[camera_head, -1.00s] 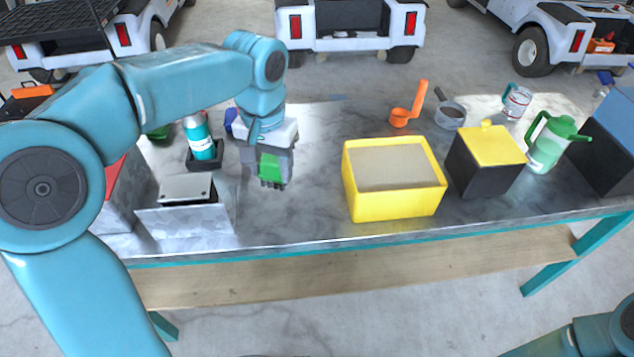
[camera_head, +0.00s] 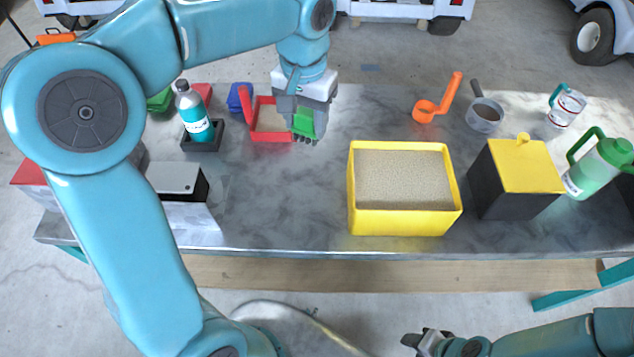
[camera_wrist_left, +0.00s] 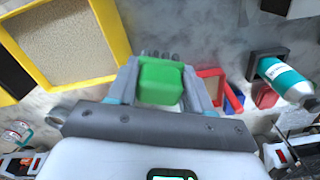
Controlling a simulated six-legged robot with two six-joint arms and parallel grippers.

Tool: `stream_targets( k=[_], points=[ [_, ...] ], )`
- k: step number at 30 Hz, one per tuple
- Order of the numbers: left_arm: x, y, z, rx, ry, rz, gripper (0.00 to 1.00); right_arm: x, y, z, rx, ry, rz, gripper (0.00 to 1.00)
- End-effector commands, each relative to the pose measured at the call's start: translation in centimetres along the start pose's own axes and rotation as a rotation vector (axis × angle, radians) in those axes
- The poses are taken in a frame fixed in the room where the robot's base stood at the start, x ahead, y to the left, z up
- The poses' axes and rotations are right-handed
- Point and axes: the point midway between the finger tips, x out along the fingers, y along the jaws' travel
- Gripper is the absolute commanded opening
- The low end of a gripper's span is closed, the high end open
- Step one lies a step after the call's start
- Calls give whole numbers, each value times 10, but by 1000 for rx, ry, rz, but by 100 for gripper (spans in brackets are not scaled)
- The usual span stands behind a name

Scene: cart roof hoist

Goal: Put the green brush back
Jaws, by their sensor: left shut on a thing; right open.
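My left gripper (camera_head: 303,108) is shut on the green brush (camera_head: 305,124), holding its green block between the fingers, with dark bristles at the lower end. In the left wrist view the brush (camera_wrist_left: 160,83) sits between both fingers (camera_wrist_left: 161,92). They are just right of a small red tray (camera_head: 270,137) in the head view and overlap its right side. I cannot tell the height above the bench. My right gripper (camera_head: 424,340) is open and empty at the bottom, in front of the bench.
A teal bottle (camera_head: 197,122) stands in a black holder, with a blue item (camera_head: 239,97) behind. A yellow bin (camera_head: 400,222) of grainy material, a yellow-lidded black box (camera_head: 520,165), an orange scoop (camera_head: 425,112) and a green jug (camera_head: 597,170) stand right. The bench (camera_head: 290,195) is clear in the middle front.

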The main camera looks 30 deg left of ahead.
Motion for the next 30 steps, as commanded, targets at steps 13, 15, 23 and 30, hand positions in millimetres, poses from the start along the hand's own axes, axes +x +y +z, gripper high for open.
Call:
stream_targets(
  k=[13,15,23,30],
  points=[
    [92,-1,10,0,-7,-1,10,10,4,0,0,0,0,43],
    [112,-1,10,0,-7,-1,10,11,4,0,0,0,0,43],
    [155,1,8,0,-1,-1,10,13,5,0,0,0,0,43],
    [189,1,6,0,-4,-1,10,16,6,0,0,0,0,43]
  ],
)
